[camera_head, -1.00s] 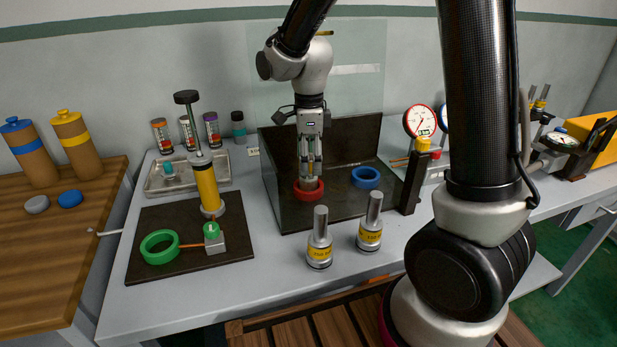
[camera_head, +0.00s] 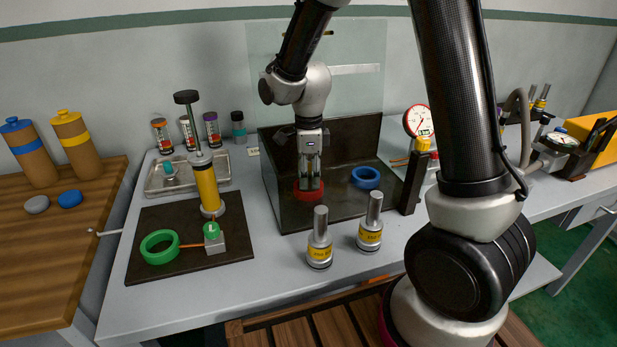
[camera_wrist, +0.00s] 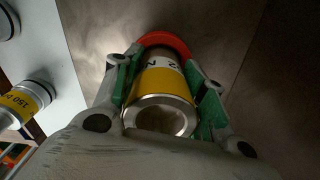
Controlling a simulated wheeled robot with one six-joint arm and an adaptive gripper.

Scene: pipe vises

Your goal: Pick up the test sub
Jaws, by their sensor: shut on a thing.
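A short metal cylinder with a yellow band (camera_wrist: 158,84), which I take to be the test sub, stands at the red ring (camera_head: 309,190) in the dark open-fronted bay. The ring's far edge also shows behind it in the wrist view (camera_wrist: 166,40). My gripper (camera_head: 310,178) points down over the red ring. In the wrist view, its green-padded fingers (camera_wrist: 166,88) are shut on the cylinder from both sides. In the head view, the fingers mostly hide the cylinder. I cannot tell whether its base is clear of the ring.
A blue ring (camera_head: 366,178) lies to the right in the bay. Two silver yellow-labelled pieces (camera_head: 319,240) (camera_head: 370,226) stand in front. A dark mat (camera_head: 150,212) with a pump and green ring lies left. A pressure gauge (camera_head: 418,121) stands right. Dark bay walls (camera_head: 355,140) rise behind my gripper.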

